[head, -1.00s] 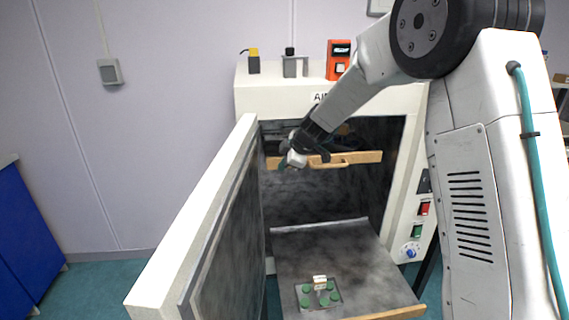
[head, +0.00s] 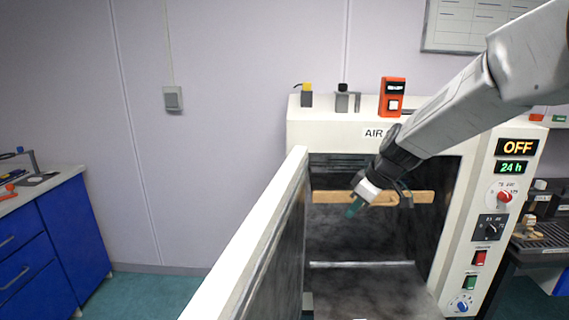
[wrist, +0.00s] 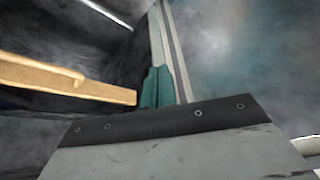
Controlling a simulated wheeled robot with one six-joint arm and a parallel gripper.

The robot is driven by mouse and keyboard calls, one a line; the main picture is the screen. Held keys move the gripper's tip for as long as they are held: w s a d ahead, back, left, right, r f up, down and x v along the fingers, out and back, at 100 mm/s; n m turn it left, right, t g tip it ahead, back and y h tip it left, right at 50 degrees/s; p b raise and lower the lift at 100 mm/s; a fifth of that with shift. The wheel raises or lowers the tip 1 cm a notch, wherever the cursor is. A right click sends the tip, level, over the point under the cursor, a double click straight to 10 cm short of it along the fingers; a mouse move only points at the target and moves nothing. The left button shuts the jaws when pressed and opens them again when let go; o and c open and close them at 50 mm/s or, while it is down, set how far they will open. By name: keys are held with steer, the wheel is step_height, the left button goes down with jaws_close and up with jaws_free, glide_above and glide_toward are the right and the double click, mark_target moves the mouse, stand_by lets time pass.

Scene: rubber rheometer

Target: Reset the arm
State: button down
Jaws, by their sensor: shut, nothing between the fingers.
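My gripper (head: 355,207), with green fingertips, is in front of the open oven (head: 370,133) in the head view. It is shut and holds nothing. My arm reaches in from the upper right. A wooden-edged shelf (head: 415,197) spans the oven chamber just behind my gripper. In the wrist view, the shut green fingers (wrist: 158,87) appear beside the end of the wooden shelf edge (wrist: 60,77); I cannot tell whether they touch it.
The oven door (head: 255,235) stands open on the left. A lower shelf (head: 365,303) sticks out at the bottom. The oven panel (head: 490,225) reads OFF and 24 h. A blue cabinet (head: 75,240) is far left, with clear floor (head: 155,293) between. A bench (head: 545,240) is at right.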

steer(key=s+d+r+m+h, duration=0.1)
steer(key=s+d+r+m, duration=0.1)
steer(key=s, duration=1)
steer(key=s+d+r+m+g+h, duration=0.1)
steer(key=s+m, duration=0.3)
steer(key=s, duration=0.8)
steer(key=s+d+r+m+h, duration=0.2)
steer(key=s+d+m, duration=0.1)
steer(key=s, duration=0.9)
steer(key=shift+s+d+r+m+g, duration=0.15)
steer(key=shift+s+r+m+g, duration=0.25)
steer(key=shift+m, duration=0.2)
